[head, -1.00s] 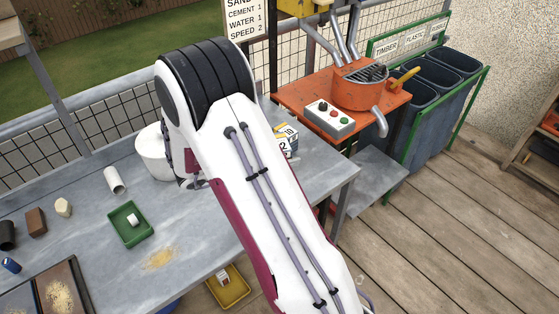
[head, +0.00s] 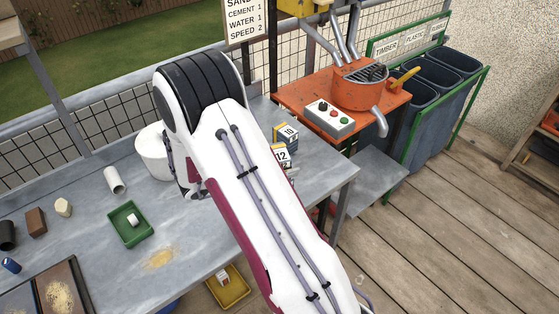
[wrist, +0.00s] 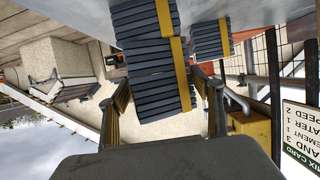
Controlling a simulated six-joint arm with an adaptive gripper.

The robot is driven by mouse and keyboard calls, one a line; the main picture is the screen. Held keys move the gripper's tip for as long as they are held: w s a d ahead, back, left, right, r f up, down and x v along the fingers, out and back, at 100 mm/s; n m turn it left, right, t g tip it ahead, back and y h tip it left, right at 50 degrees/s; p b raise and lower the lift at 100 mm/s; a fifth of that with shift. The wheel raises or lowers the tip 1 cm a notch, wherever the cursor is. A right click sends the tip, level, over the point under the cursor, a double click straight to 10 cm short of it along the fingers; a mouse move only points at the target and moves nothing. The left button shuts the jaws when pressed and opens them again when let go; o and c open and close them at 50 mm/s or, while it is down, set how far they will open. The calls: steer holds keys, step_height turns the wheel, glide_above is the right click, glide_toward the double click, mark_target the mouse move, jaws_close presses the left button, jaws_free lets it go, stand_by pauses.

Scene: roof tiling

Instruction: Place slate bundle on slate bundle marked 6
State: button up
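Several dark slate bundles, each with a yellow band, show in the upside-down wrist view. One bundle (wrist: 165,97) lies between my fingers in the picture, against another bundle (wrist: 152,58); a further bundle (wrist: 145,20) is at the top edge. A separate bundle (wrist: 210,39) is to their right. My gripper (wrist: 165,80) has its fingers apart on either side of the nearest-looking bundle; I cannot tell whether they touch it. In the head view my arm hides the gripper. Bundles marked 10 (head: 287,133) and 12 (head: 281,155) are on the bench. I cannot read a 6.
The grey bench (head: 195,240) carries a white bucket (head: 152,154), a green tray (head: 128,225) and small items at the left. The orange mixer (head: 358,88) stands behind right. A mesh railing (head: 100,140) runs along the back.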

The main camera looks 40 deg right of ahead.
steer(key=shift+o, duration=1)
steer(key=shift+r, duration=0.1)
steer(key=shift+a+r, duration=0.1)
steer(key=v, duration=1.1)
steer(key=shift+a, duration=0.4)
steer(key=shift+r, duration=0.1)
